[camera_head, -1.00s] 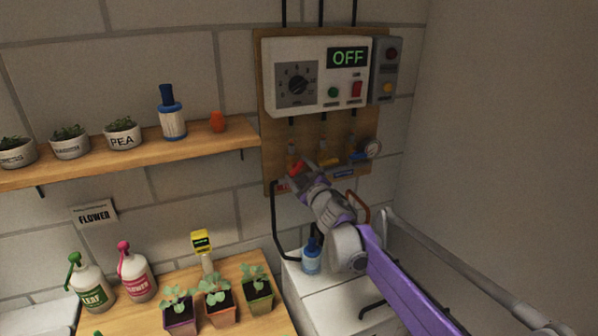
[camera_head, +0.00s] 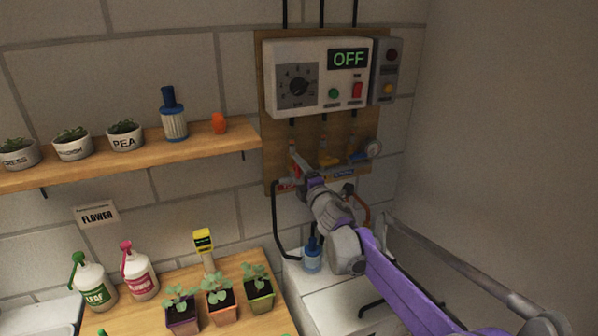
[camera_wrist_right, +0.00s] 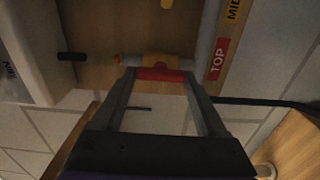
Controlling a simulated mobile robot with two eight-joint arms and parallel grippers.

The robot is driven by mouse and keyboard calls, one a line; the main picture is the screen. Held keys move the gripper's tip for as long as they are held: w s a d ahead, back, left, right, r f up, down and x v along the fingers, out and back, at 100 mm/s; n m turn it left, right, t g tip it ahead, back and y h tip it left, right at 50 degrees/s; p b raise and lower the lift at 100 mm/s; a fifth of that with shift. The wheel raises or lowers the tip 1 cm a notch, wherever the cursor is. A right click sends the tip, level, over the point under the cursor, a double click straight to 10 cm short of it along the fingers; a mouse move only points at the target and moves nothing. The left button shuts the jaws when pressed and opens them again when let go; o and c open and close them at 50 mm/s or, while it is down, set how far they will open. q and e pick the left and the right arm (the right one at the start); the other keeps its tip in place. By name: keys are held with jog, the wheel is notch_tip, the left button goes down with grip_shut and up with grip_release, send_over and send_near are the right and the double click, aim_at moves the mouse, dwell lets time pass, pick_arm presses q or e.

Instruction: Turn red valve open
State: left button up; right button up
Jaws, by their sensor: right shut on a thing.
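The red valve handle (camera_wrist_right: 160,74) sits on a brass-coloured valve body (camera_wrist_right: 160,61) in the right wrist view. The handle lies between the two fingers of my right gripper (camera_wrist_right: 160,80), which is shut on it. In this view the handle looks roughly in line with the valve's short pipe. My left gripper is not in view.
A yellow valve (camera_head: 327,160) and a blue valve (camera_head: 357,156) sit to the right. The control box (camera_head: 318,105) above reads OFF. A shelf (camera_head: 200,141) with pots is at the left. A blue bottle (camera_head: 312,259) stands below my arm.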

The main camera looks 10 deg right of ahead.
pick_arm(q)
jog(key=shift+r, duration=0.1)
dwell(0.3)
pick_arm(e)
jog(key=o, duration=1.3)
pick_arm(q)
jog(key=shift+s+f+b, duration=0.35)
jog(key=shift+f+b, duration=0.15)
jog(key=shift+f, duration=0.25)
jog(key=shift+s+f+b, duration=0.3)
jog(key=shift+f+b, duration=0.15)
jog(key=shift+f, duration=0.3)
pick_arm(e)
jog(key=s+d, duration=0.2)
jog(key=s, duration=0.8)
jog(key=shift+s, duration=0.3)
